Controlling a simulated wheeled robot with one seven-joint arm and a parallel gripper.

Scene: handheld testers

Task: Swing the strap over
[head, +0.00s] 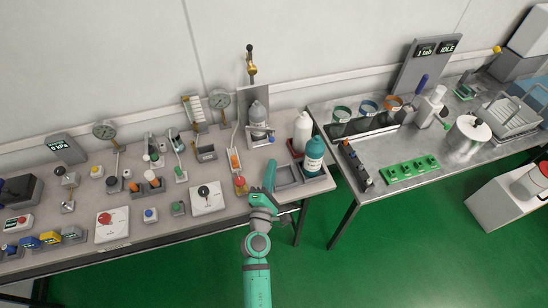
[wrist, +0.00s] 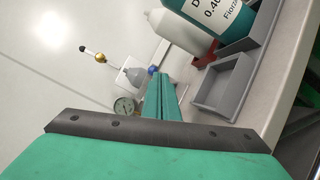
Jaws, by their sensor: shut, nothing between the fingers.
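My gripper (head: 270,167) hangs over the front edge of the left bench, just left of a small grey tray (head: 287,175). Its teal fingers (wrist: 163,97) are together and empty in the wrist view. A clear bottle (head: 258,111) stands in a grey holder against an upright plate, behind my gripper; the bottle also shows in the wrist view (wrist: 135,76), beyond the fingertips. A small blue part (wrist: 152,70) is beside it. I cannot make out a strap for certain in either view; the fingers partly hide the holder in the wrist view.
A teal bottle (head: 314,156) and a white bottle (head: 302,128) stand right of my gripper. A round gauge (head: 219,99) is at back left. A white panel with a black knob (head: 207,197) lies at left. A gap separates this bench from the right table (head: 375,180).

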